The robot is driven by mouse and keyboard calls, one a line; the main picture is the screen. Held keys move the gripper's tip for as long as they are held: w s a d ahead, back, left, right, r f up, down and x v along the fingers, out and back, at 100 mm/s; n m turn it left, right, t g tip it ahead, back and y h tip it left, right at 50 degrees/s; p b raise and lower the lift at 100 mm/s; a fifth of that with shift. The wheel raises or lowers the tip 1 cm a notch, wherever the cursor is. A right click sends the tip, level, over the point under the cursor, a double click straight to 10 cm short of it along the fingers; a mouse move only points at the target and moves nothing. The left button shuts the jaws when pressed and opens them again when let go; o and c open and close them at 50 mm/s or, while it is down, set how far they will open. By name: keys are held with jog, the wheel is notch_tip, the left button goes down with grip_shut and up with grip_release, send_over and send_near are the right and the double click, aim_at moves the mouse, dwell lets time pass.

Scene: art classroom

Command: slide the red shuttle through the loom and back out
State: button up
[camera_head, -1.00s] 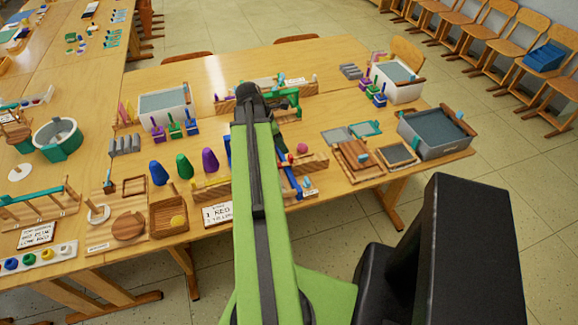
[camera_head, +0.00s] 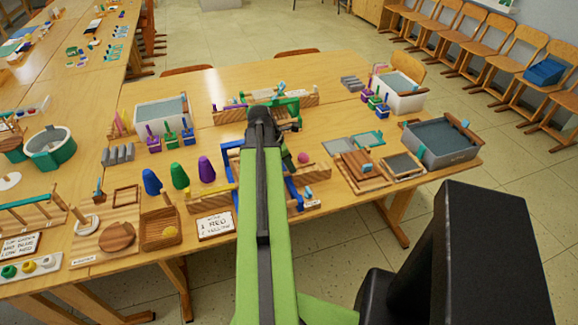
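The loom is a low blue-and-wood frame (camera_head: 292,190) near the front edge of the middle table. My green arm reaches over it and hides its middle. A small round red-pink piece (camera_head: 303,158) shows at the loom's far right side. I cannot make out a red shuttle for certain. A yellow bar (camera_head: 222,188) shows at the loom's left. A dark part at the end of my arm, probably my gripper (camera_head: 287,158), is low over the loom, just left of the red-pink piece. Its fingers are too small and hidden to read.
A sign card (camera_head: 215,225) lies in front of the loom. Blue, green and purple cones (camera_head: 179,176) stand to its left, with a wooden box (camera_head: 160,228). Wooden boards (camera_head: 360,166) and a grey tray (camera_head: 440,140) lie to the right. A second frame (camera_head: 228,116) stands behind.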

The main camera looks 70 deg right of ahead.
grip_shut()
dwell(1.1)
